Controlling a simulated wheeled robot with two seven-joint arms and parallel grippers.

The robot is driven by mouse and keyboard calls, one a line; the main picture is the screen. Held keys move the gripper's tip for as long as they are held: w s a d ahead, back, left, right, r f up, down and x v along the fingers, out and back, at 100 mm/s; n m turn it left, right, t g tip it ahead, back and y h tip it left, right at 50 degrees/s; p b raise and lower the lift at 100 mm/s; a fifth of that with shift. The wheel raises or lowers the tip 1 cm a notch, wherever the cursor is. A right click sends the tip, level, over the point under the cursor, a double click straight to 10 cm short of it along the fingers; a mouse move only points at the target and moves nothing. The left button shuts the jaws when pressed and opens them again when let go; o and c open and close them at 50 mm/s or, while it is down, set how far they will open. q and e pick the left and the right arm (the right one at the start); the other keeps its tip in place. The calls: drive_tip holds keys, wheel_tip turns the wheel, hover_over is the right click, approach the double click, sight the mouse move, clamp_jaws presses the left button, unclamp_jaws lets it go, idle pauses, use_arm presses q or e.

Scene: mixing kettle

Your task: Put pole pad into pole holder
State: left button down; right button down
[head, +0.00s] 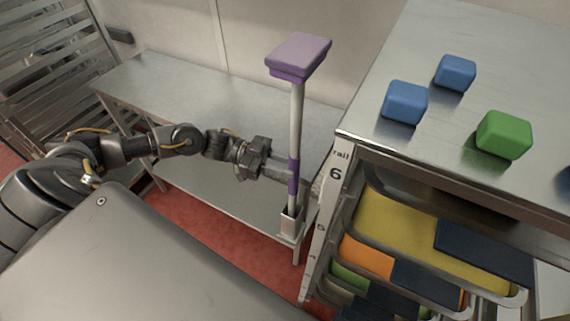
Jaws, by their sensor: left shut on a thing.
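The pole pad is a light grey pole with a purple pad (299,56) on top and a purple band (293,178) low on the shaft. It stands close to upright. My left gripper (289,178) comes in from the left and is shut on the pole near this band; the fingertips are partly hidden behind the pole. The pole holder (289,222) is a small metal socket near the front corner of the low steel table. The pole's lower end meets the holder's top in this view; I cannot tell how deep it sits. My right gripper is not in view.
The low steel table (190,90) is bare behind my left arm. A wire rack (50,50) stands back left.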

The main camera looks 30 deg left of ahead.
use_arm(q)
wheel_tip(320, 180, down, 8)
drive_tip(key=b, duration=0.5)
drive_tip(key=shift+f+b, duration=0.1)
drive_tip(key=shift+b, duration=0.2)
idle(0.5)
drive_tip(key=c, duration=0.6)
unclamp_jaws()
drive_tip(key=shift+a, duration=0.1)
drive_tip(key=v, duration=0.6)
drive_tip(key=shift+a, duration=0.4)
drive_tip(key=shift+s, duration=0.15)
idle(0.6)
